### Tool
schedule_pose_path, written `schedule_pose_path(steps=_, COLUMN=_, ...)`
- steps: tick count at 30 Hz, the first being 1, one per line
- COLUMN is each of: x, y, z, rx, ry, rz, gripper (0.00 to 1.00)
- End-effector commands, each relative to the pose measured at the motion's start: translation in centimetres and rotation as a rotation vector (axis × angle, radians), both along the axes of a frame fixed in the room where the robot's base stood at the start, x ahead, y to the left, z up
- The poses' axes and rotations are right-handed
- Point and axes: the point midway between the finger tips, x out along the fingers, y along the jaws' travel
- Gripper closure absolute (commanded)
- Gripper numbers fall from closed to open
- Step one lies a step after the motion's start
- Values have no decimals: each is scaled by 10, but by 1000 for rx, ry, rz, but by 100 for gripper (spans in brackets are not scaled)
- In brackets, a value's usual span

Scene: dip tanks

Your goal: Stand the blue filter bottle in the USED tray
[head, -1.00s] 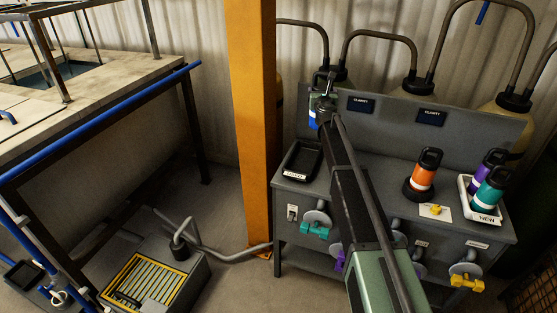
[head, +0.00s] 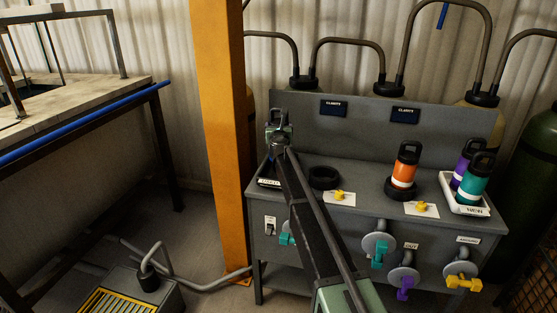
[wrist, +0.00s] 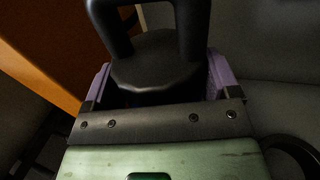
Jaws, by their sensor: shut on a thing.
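My gripper (head: 279,132) is over the left end of the grey bench. In the wrist view its two purple-grey fingers (wrist: 158,80) are shut on the blue filter bottle, around its black cap with a loop handle (wrist: 155,62). The bottle's body is almost wholly hidden below the cap. The black USED tray (head: 268,183), with a white label on its front, is at the bench's left end, below my gripper and partly behind my arm. I cannot tell whether the bottle touches the tray floor.
An empty black ring (head: 323,178) sits right of my arm. An orange bottle (head: 404,172) stands in another ring. The white NEW tray (head: 462,208) holds a purple bottle (head: 466,163) and a teal bottle (head: 475,184). An orange post (head: 222,130) rises left of the bench.

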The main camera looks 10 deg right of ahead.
Motion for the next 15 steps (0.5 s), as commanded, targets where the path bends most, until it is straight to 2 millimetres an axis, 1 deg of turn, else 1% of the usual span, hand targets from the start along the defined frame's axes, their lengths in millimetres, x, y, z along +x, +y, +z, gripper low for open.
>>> schedule_pose_path(steps=1, x=0, y=0, z=-17, rx=0, ry=0, rz=0, gripper=82)
schedule_pose_path(steps=5, x=0, y=0, z=-14, rx=0, ry=0, rz=0, gripper=82)
schedule_pose_path(steps=7, x=0, y=0, z=-18, rx=0, ry=0, rz=0, gripper=82)
schedule_pose_path(steps=8, x=0, y=0, z=-23, rx=0, ry=0, rz=0, gripper=82)
schedule_pose_path(steps=12, x=0, y=0, z=-53, rx=0, ry=0, rz=0, gripper=82)
schedule_pose_path(steps=14, x=0, y=0, z=-60, rx=0, ry=0, rz=0, gripper=82)
schedule_pose_path(steps=15, x=0, y=0, z=-60, rx=0, ry=0, rz=0, gripper=82)
